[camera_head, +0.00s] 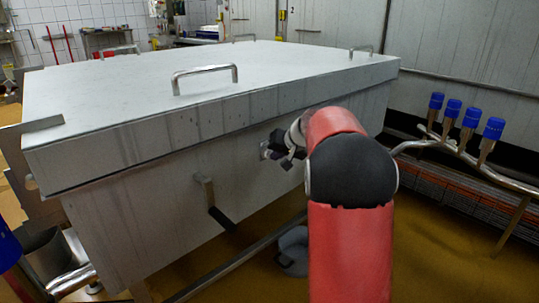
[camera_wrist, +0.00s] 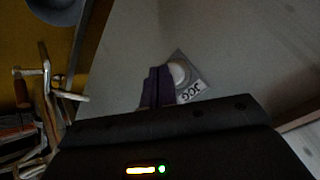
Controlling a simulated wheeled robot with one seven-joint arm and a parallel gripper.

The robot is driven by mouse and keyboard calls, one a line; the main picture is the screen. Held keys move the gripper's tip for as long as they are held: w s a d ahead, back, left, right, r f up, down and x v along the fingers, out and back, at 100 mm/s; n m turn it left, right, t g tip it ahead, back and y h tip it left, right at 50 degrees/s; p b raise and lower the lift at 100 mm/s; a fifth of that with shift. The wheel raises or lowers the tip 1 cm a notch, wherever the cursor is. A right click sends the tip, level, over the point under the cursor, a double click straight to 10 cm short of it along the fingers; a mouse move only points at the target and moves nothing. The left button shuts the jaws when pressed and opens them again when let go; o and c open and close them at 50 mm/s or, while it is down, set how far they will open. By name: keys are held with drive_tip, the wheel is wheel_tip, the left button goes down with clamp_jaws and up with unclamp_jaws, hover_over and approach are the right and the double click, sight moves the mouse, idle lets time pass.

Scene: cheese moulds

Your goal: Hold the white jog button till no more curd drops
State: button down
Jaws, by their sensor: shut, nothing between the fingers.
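The white jog button (camera_wrist: 178,73) is a round button on a small square plate marked JOG (camera_wrist: 190,92), on the grey steel wall of the vat. In the head view the plate (camera_head: 264,150) shows as a small patch just left of my gripper. My gripper (camera_wrist: 159,72) is shut and empty. Its purple fingers point at the wall, and their tips overlap the button's left edge in the wrist view. I cannot tell whether they press it. In the head view my gripper (camera_head: 279,146) is close against the vat's side, partly behind my red arm. No curd is in view.
The large steel vat (camera_head: 90,160) has a closed lid with handles (camera_head: 205,75). A lever (camera_head: 210,195) sticks out of its side. Blue-capped valves on pipes (camera_head: 452,108) stand at the right. A grey bucket-like thing (camera_head: 292,250) is on the yellow-brown floor below.

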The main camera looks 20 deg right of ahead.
drive_tip(key=shift+w+a, duration=0.2)
drive_tip(key=shift+w, duration=0.3)
idle(3.8)
drive_tip(key=shift+s, duration=0.15)
idle(0.6)
drive_tip(key=shift+s+d+b, duration=0.35)
drive_tip(key=shift+s+b, duration=0.2)
drive_tip(key=shift+s, duration=0.2)
drive_tip(key=s+b, duration=0.1)
drive_tip(key=s+d+b, duration=0.1)
drive_tip(key=s, duration=0.1)
drive_tip(key=s+b, duration=0.1)
drive_tip(key=shift+s+d, duration=0.35)
